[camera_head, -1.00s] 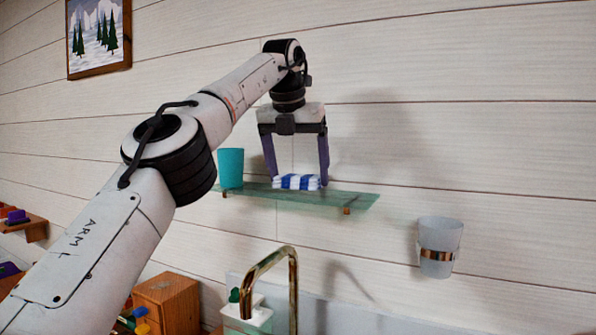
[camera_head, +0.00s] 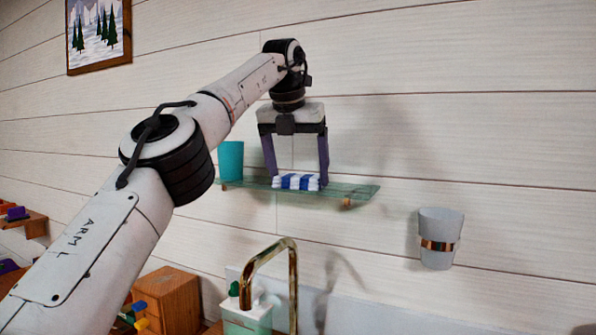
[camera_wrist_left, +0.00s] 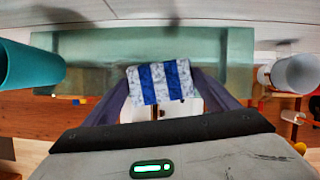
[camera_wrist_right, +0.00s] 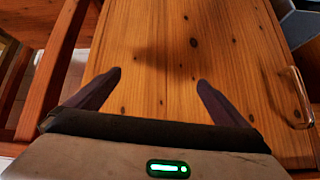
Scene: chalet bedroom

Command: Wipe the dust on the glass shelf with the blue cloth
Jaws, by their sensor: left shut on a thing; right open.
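The blue and white striped cloth (camera_head: 297,182) is folded between the fingers of my left gripper (camera_head: 297,178), which is shut on it. In the head view it is at the top surface of the glass shelf (camera_head: 350,191), near the middle of its length. The left wrist view also shows the cloth (camera_wrist_left: 161,82) over the shelf (camera_wrist_left: 95,45). I cannot make out dust on the glass. My right gripper (camera_wrist_right: 158,80) is open and empty in its wrist view, over a wooden surface, and is not in the head view.
A teal cup (camera_head: 230,161) stands at the shelf's left end. A frosted tumbler (camera_head: 439,232) sits in a brass wall holder to the right and lower. A gold tap (camera_head: 270,262) and a soap bottle (camera_head: 246,316) are below. The wall is close behind the shelf.

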